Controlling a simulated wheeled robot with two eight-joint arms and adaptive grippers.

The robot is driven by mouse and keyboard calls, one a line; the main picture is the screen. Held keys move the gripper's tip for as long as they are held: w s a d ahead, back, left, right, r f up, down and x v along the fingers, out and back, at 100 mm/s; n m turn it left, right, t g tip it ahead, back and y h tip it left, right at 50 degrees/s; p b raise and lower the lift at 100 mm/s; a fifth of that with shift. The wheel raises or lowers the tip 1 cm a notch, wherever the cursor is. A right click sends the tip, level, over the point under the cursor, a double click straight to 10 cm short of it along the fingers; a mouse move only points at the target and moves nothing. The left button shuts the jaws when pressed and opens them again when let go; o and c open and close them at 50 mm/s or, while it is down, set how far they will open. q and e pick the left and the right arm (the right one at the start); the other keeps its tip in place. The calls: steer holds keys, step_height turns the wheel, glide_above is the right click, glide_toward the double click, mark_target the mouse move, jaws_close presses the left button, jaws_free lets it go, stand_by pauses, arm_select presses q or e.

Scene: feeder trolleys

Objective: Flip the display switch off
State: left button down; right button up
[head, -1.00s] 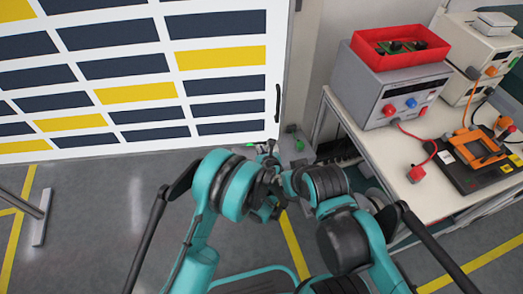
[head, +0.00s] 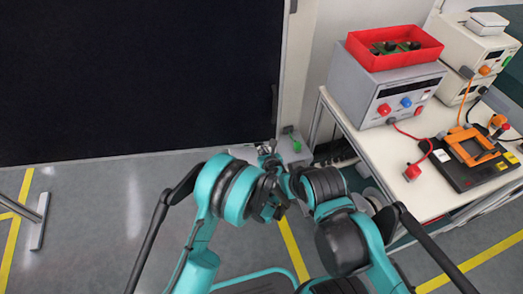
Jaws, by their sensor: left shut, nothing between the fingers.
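The large display (head: 140,75) fills the upper left of the head view, and its panel is dark. My left gripper (head: 266,149) is shut and empty, close to the floor line below the display's lower right corner. A small pale item (head: 243,153) shows just left of its fingertips, partly covered; I cannot tell for sure whether it is the display switch or whether the fingers touch it. My right arm (head: 325,185) is folded near the middle, and its fingers cannot be made out.
A white table (head: 352,128) on the right holds a grey power supply (head: 372,97) with a red tray (head: 360,52), cables and an orange-framed device (head: 478,160). A grey box with a green part (head: 295,149) stands right of my left gripper. The floor at left is mostly clear.

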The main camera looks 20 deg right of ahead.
arm_select(q)
steer(key=v, duration=0.8)
stand_by(0.4)
